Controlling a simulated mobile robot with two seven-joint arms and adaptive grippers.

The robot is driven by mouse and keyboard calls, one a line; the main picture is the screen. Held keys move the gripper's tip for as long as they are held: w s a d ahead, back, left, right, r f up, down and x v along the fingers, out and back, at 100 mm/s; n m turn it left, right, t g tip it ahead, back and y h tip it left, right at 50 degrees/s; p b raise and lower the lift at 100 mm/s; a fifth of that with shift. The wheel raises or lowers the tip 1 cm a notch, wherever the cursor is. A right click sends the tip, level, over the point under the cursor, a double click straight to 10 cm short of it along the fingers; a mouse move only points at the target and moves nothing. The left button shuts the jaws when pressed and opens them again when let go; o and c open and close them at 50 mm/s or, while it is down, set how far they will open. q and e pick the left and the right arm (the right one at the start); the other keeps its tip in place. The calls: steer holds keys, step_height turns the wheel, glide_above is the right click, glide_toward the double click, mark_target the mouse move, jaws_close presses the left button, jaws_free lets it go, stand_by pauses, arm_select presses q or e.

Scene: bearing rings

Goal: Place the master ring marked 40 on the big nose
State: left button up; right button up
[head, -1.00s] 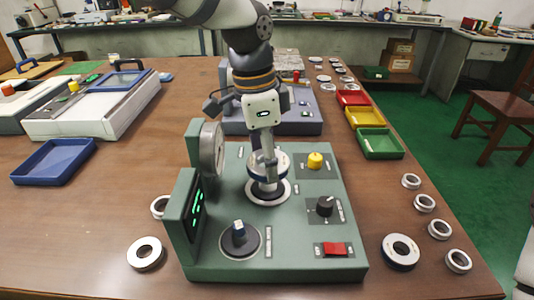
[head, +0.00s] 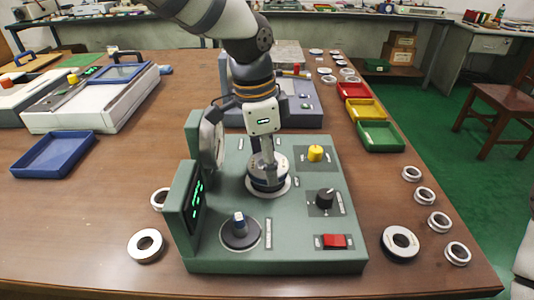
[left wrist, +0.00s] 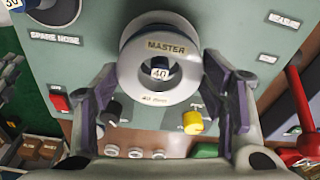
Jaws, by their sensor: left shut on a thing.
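The master ring (head: 267,172), marked MASTER and 40 mm in the left wrist view (left wrist: 160,88), is a silver ring with a dark side. My left gripper (head: 266,152) is shut on it from above, one finger on each side in the left wrist view (left wrist: 165,85). The big nose (left wrist: 160,73), marked 40, shows through the ring's hole. The ring is around it, low over the pale round flange (head: 284,188); whether it touches the flange I cannot tell. The spare nose (head: 239,222), with a blue top, stands at the front left of the green gauge (head: 300,262). My right gripper is not in view.
A dial and green display (head: 197,195) rise left of the nose. A yellow knob (head: 316,153), black knob (head: 325,198) and red switch (head: 334,241) stand at right. Loose rings (head: 400,242) lie right of the gauge, another ring (head: 146,245) left. Coloured trays (head: 381,137) lie beyond.

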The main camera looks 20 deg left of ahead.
arm_select(q)
steer(key=shift+f, duration=0.1)
steer(key=shift+r, duration=0.85)
steer(key=shift+f, duration=0.35)
stand_by(0.4)
steer(key=shift+f, duration=0.35)
steer(key=shift+f, duration=0.2)
steer(key=shift+r, duration=0.2)
steer(key=shift+r, duration=0.65)
